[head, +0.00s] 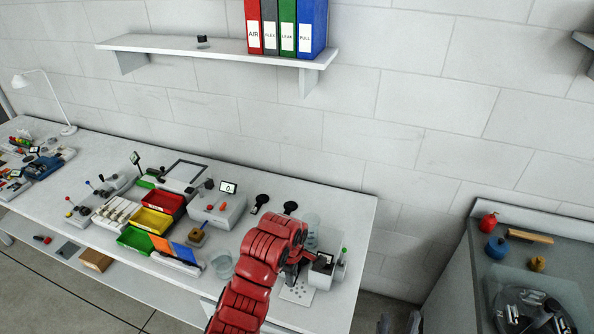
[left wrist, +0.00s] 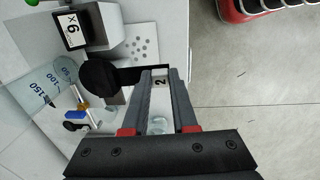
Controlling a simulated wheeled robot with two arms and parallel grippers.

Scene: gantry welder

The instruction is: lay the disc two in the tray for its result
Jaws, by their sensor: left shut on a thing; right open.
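My left gripper (head: 300,264) is over the right end of the bench. It is shut on disc two, a black round disc (left wrist: 98,78) on a flat handle, with a white label "2" between the fingers (left wrist: 160,88). The disc sits close beside a grey device with a small display; I cannot tell whether they touch. Three trays stand left of the middle of the bench: red (head: 163,202), yellow (head: 150,222) and green (head: 134,240). My right gripper (head: 400,322) is open and empty at the bottom edge, off the bench.
The grey device (head: 322,268) and a perforated plate (head: 297,292) stand at the bench's right end. Two other black discs (head: 262,200) (head: 290,207) stand behind my left arm. A clear beaker (head: 222,264) is near the front edge. A grey box with a display (head: 216,210) stands right of the trays.

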